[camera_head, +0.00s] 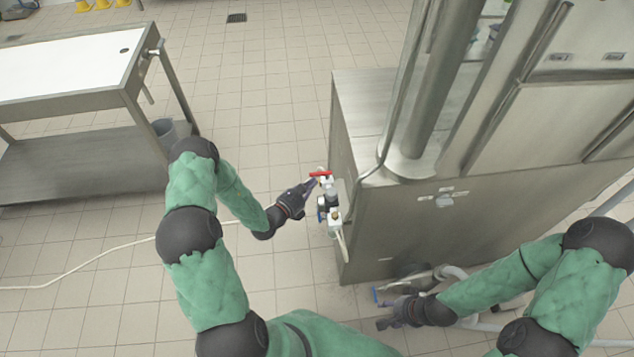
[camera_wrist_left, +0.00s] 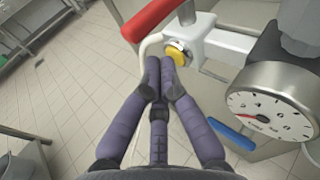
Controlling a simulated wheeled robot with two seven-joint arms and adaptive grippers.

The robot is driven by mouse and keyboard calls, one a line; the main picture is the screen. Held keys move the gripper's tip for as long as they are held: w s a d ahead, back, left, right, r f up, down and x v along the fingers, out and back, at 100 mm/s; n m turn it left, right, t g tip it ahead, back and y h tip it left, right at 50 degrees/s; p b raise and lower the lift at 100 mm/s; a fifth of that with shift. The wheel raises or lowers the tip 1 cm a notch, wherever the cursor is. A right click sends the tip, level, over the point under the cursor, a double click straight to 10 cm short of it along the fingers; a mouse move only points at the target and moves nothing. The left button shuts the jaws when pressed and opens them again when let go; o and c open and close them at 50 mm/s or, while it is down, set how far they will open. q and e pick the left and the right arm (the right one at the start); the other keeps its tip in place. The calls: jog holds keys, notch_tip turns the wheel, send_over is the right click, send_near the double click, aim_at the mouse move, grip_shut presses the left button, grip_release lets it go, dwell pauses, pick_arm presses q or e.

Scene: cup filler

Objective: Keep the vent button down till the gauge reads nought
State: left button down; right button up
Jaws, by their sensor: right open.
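The yellow vent button (camera_wrist_left: 179,51) sits in a metal ring on a white fitting in the left wrist view. My left gripper (camera_wrist_left: 162,70) has its fingers together, shut and empty, with the tips at the button's lower left edge; I cannot tell whether they press it. The round gauge (camera_wrist_left: 268,112) has a white dial with a red needle towards its lower left; its numbers are too small to read. In the head view, my left gripper (camera_head: 309,186) is at the valve assembly (camera_head: 332,205). My right gripper (camera_head: 384,312) is open and low by the machine's front pipes.
A red lever (camera_wrist_left: 152,18) is above the button and a blue lever (camera_wrist_left: 230,135) is below the gauge. The steel machine (camera_head: 420,230) stands to the right.

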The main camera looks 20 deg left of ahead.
pick_arm(q)
jog(key=shift+s+a, duration=0.45)
jog(key=shift+a, duration=0.25)
jog(key=s+a, duration=0.1)
jog(key=a, duration=0.2)
jog(key=s+a, duration=0.1)
jog(key=shift+s+a, duration=0.15)
jog(key=shift+s, duration=0.15)
dwell(0.4)
jog(key=shift+s, duration=0.1)
dwell(0.4)
